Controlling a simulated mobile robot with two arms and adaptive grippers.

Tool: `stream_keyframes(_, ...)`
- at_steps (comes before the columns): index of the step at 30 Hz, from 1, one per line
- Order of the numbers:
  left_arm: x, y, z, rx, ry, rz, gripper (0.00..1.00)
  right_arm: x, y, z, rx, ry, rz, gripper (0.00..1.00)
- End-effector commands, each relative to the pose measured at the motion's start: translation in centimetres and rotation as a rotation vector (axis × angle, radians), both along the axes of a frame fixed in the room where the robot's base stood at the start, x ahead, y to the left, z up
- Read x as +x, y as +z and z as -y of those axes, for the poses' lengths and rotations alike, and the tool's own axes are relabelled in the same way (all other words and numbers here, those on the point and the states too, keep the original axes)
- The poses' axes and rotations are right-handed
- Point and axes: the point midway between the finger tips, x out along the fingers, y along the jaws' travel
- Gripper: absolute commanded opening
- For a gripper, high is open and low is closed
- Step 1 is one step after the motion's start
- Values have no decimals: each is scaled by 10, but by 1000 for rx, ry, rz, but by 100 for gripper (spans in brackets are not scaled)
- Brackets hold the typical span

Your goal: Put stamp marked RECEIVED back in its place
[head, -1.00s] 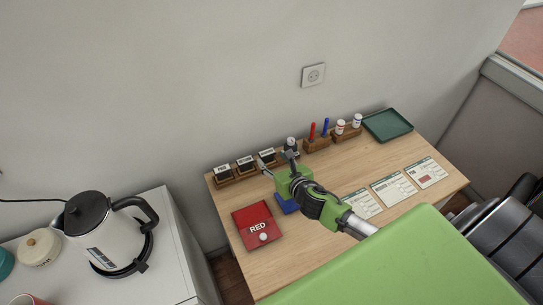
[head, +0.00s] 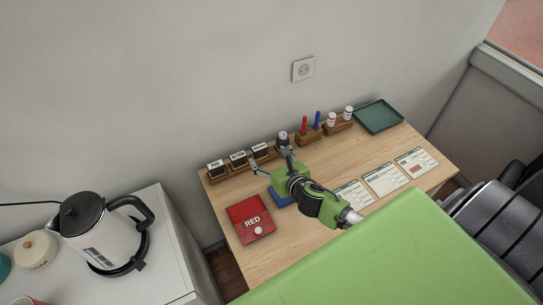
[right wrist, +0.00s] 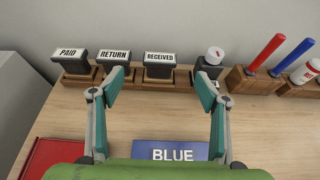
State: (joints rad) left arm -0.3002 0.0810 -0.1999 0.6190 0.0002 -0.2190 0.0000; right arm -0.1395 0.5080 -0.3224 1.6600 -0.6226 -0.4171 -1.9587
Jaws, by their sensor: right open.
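The RECEIVED stamp (right wrist: 160,66) stands upright in the third place of the wooden stamp rack (right wrist: 183,79), right of the RETURN stamp (right wrist: 114,57) and the PAID stamp (right wrist: 72,61). In the head view the RECEIVED stamp (head: 260,150) is at the right end of the row. My right gripper (head: 270,159) is open and empty. In the right wrist view its fingers (right wrist: 153,96) are wide apart, in front of the rack, with the RECEIVED stamp beyond the gap between them. I see no contact. My left gripper is not in view.
A blue pad (right wrist: 178,150) lies below my right gripper, and a red pad (head: 250,219) is to its left. A dark bottle (right wrist: 210,69), a pen holder (head: 308,137) and a green tray (head: 379,116) line the back. Papers (head: 384,179) lie at the right.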

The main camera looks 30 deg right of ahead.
Motion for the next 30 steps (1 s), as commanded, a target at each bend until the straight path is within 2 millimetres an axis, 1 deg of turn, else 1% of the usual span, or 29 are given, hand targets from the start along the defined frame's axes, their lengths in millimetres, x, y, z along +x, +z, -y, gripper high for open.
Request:
stream_keyframes(2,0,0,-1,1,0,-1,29,-4,1,0,-1,0,-1,68)
stream_keyframes(5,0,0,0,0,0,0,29,-15,5,-1,0,1,-2,68)
stream_keyframes(8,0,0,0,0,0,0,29,-34,12,-2,-1,3,-3,68)
stream_keyframes(12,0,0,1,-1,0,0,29,-63,24,-4,0,3,-3,68)
stream_keyframes(18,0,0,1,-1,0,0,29,-94,38,-6,0,1,-2,68)
stream_keyframes(21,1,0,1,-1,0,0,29,-104,42,-6,-1,0,-1,68)
stream_keyframes(24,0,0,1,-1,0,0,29,-109,45,-6,0,0,0,68)
stream_keyframes(30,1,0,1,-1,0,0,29,-111,46,-6,0,0,0,68)
